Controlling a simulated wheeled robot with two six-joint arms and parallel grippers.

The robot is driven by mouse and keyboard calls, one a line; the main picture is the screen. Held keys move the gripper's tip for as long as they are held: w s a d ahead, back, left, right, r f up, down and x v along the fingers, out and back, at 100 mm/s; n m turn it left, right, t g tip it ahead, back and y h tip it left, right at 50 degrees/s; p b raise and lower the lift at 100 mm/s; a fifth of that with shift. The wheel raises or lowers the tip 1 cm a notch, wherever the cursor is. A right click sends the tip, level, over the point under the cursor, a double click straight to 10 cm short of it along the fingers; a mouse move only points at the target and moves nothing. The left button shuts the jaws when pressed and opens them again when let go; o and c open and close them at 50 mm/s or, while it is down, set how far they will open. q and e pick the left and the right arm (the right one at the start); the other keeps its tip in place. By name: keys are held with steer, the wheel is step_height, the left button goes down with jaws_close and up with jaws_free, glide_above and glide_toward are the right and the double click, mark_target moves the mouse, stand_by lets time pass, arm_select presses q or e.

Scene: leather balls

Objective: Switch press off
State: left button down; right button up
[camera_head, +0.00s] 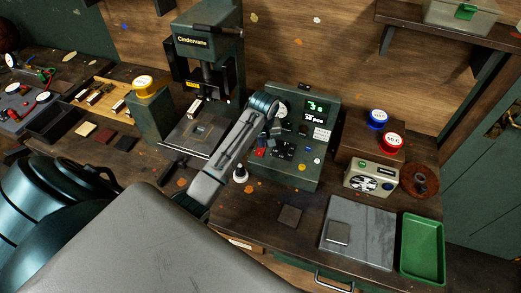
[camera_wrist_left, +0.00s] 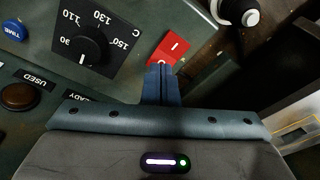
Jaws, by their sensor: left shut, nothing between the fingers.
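The press (camera_head: 205,60) stands at the back, marked "Cindervane". Its dark green control box (camera_head: 313,150) is to its right, with a lit display (camera_head: 317,106) showing green and white characters. A red rocker switch (camera_head: 260,152) is at the box's lower left; in the left wrist view the switch (camera_wrist_left: 171,46) shows its "I" end, while the fingertips partly cover the "O" end. My left gripper (camera_head: 273,133) is shut and empty; its blue fingertips (camera_wrist_left: 161,70) are at the "O" end. I cannot tell whether they touch it. My right gripper is not in view.
A temperature dial (camera_wrist_left: 85,45) and a brown button (camera_wrist_left: 19,97) are near the fingers. A black-and-white knob (camera_head: 240,173) stands beside the box.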

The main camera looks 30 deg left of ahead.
arm_select(q)
steer(key=shift+f, duration=0.25)
steer(key=shift+r, duration=0.1)
steer(key=shift+r+p, duration=0.5)
steer(key=shift+r, duration=2.95)
steer(key=shift+s+f, duration=0.1)
